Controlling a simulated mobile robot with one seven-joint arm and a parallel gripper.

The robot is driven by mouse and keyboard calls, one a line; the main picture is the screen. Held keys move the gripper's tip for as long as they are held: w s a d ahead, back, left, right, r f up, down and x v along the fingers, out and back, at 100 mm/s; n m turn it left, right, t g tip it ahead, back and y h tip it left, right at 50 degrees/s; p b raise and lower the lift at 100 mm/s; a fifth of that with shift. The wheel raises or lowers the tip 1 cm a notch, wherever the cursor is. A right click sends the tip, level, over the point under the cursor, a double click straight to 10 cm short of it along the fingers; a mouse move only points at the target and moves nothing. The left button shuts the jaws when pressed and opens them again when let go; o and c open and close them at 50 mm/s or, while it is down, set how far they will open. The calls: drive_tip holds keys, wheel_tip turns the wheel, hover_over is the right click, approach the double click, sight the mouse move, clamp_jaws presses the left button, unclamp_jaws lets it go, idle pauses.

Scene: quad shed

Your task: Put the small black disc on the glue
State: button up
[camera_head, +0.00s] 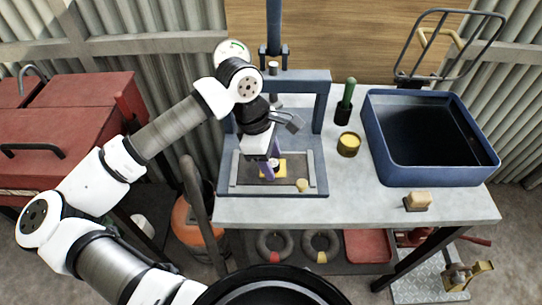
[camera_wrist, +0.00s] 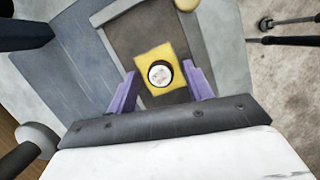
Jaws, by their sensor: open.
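A small black disc (camera_wrist: 161,74) with a pale, mottled top face lies on a yellow square (camera_wrist: 154,58) on the press bed. I cannot tell whether the pale face is glue or part of the disc. The yellow square (camera_head: 268,174) also shows in the head view, partly hidden by my gripper. My gripper (camera_wrist: 161,80) is open, its two purple fingers on either side of the disc and apart from it. In the head view my gripper (camera_head: 271,158) points down over the press bed. No separate glue patch is clear to me.
The blue press frame (camera_head: 321,110) stands around my gripper. A cream knob (camera_head: 302,185) is at the bed's front. To the right are a yellow tin (camera_head: 348,144), a green-handled tool (camera_head: 348,92), a blue bin (camera_head: 440,179) and a brush (camera_head: 417,200). The bench's front right is mostly clear.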

drive_tip(key=b+v, duration=0.3)
drive_tip(key=v, duration=0.9)
drive_tip(key=shift+d+r, duration=0.1)
drive_tip(key=shift+r, duration=0.05)
